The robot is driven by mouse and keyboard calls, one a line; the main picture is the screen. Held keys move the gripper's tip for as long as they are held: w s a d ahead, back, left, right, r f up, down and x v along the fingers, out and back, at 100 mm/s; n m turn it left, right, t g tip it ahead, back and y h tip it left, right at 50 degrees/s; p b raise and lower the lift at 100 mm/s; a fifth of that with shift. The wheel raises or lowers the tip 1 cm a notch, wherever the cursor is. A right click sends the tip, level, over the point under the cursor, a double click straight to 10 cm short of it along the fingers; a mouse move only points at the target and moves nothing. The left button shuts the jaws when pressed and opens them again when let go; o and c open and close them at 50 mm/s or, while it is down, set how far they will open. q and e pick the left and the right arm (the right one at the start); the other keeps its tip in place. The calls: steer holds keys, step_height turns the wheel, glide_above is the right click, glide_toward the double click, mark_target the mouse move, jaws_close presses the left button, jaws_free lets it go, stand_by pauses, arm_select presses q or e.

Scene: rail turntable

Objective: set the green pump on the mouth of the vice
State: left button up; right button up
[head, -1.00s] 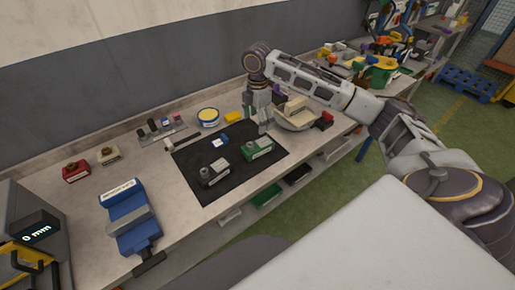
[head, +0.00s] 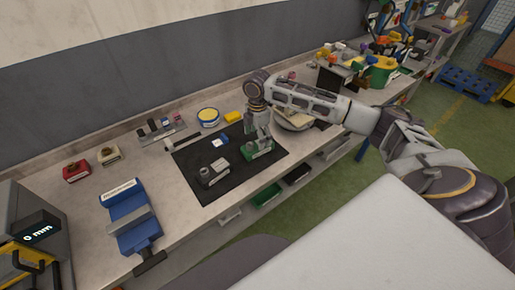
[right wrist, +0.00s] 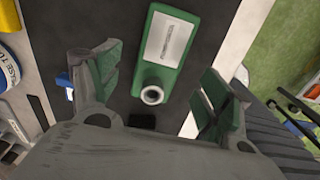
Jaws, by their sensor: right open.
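The green pump (head: 257,150) lies on the black mat (head: 195,183) in the head view. In the right wrist view the pump (right wrist: 171,50) has a white label and a round grey port, and lies between my open fingers. My right gripper (head: 258,142) is above the pump, pointing down; in the right wrist view its fingertips (right wrist: 160,88) stand apart on either side of the pump, not touching it. The blue vice (head: 128,222) with a grey jaw bar stands on the bench at the left front. My left gripper is not in view.
A grey pump-like part (head: 213,173) lies on the mat left of the green pump. A bowl (head: 295,120) stands right of my gripper. A yellow-rimmed tin (head: 208,117), a red block (head: 76,171) and a cream block (head: 109,155) stand along the back.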

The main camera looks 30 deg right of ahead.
mark_target(257, 144)
steer(key=shift+f+p, duration=0.35)
steer(key=shift+f, duration=2.25)
steer(key=shift+c, duration=0.2)
steer(key=c, duration=1.5)
steer(key=shift+c, duration=0.2)
steer(key=shift+r, duration=0.2)
steer(key=shift+r+b, duration=0.35)
steer(key=shift+r, duration=4.5)
steer(key=shift+w+r, duration=0.1)
